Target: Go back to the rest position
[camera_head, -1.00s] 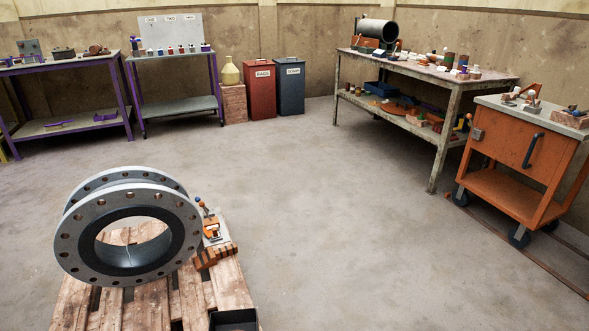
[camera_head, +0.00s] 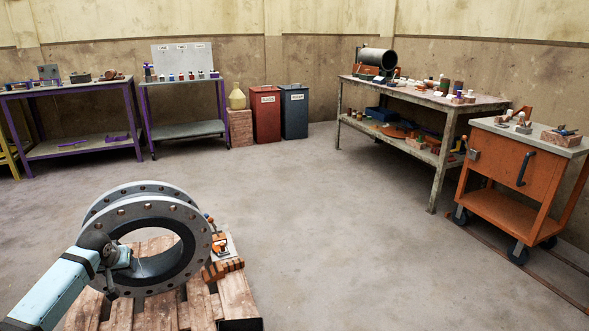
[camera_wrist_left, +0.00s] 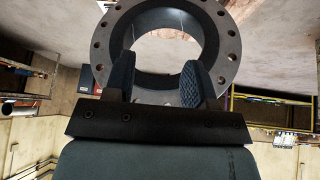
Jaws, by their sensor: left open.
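My left gripper (camera_head: 126,258) comes in from the lower left in the head view, in front of the left part of a large grey flanged pipe piece (camera_head: 172,208) with a black rubber lining. In the left wrist view my left gripper (camera_wrist_left: 159,75) has two dark, ridged fingers spread apart with nothing between them. The flange ring (camera_wrist_left: 226,62) shows just beyond the fingertips; I cannot tell whether they touch it. The pipe piece stands upright on its rim on a wooden pallet (camera_head: 170,309). My right gripper is not in view.
A small fixture (camera_head: 220,245) sits beside the flange on the pallet, with a dark box (camera_head: 240,324) at the front. An orange cart (camera_head: 515,185) and a long workbench (camera_head: 440,110) stand right. Purple-legged tables (camera_head: 75,90) and bins (camera_head: 266,115) line the back. The middle floor is clear.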

